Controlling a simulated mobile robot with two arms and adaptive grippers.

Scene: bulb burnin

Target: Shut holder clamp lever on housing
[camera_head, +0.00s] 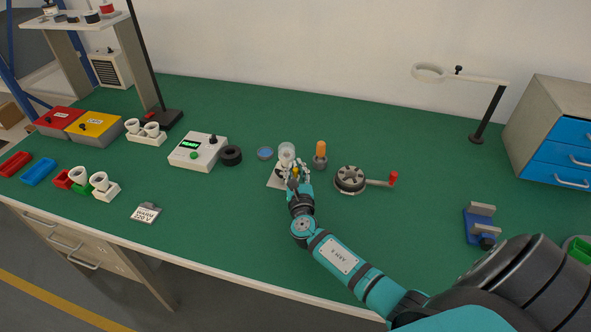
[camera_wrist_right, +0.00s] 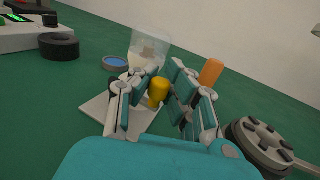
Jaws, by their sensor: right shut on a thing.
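The holder has a pale base plate (camera_head: 273,183), which also shows in the wrist view (camera_wrist_right: 95,111). A clear, cup-like housing (camera_head: 287,150) stands upright on it, just beyond my fingers, and shows in the wrist view too (camera_wrist_right: 150,48). My right gripper (camera_head: 296,170) reaches over the holder from the front. Its fingers are shut on a yellow knob (camera_wrist_right: 158,88), which looks like the end of the clamp lever. The lever's arm and pivot are hidden behind the fingers, so its angle cannot be told. My left gripper is in neither view.
An orange-handled piece (camera_head: 320,147) stands close right of the holder. A round dark fixture (camera_head: 350,179) with a red-knobbed crank is further right. A shallow blue-centred dish (camera_head: 265,153), a black ring (camera_head: 231,156) and a tester (camera_head: 198,151) lie left. The front bench is mostly clear.

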